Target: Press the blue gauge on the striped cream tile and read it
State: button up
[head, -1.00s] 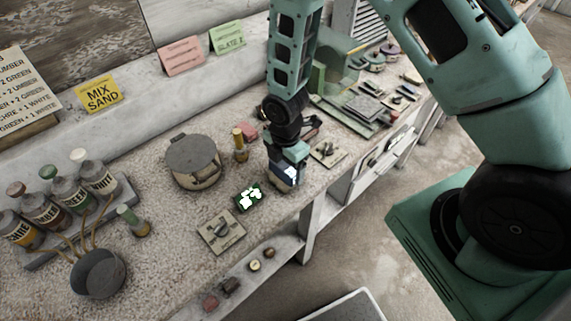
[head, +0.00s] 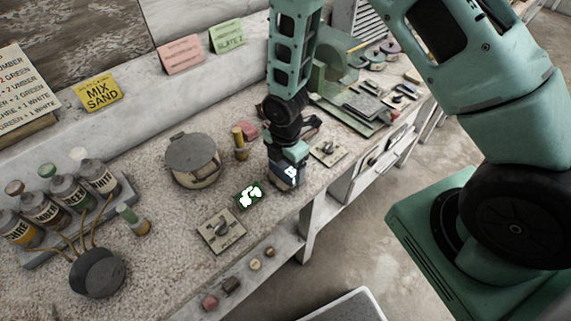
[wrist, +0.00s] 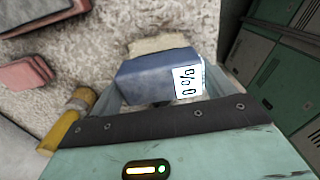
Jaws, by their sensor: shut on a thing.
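My gripper (head: 286,170) is shut on the blue gauge (wrist: 150,75), a block with a small lit white display (wrist: 188,81) on its side. The display seems to read "0 %", turned sideways in the wrist view. The gauge also shows low at the end of my arm in the head view (head: 284,182). A pale cream piece (wrist: 160,43), probably the tile, shows just beyond the gauge in the wrist view. Its stripes are not visible, and the gauge hides most of it. I cannot tell whether the gauge touches it.
A dark green piece with white blotches (head: 247,195) lies left of my gripper. Tiles with grey pieces lie in front (head: 221,231) and to the right (head: 329,151). The bench edge is close.

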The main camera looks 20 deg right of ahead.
aim_at(285, 164)
dwell(0.5)
jog(key=shift+r+p, duration=2.8)
jog(key=shift+r, duration=0.7)
jog(key=shift+s+f, duration=0.1)
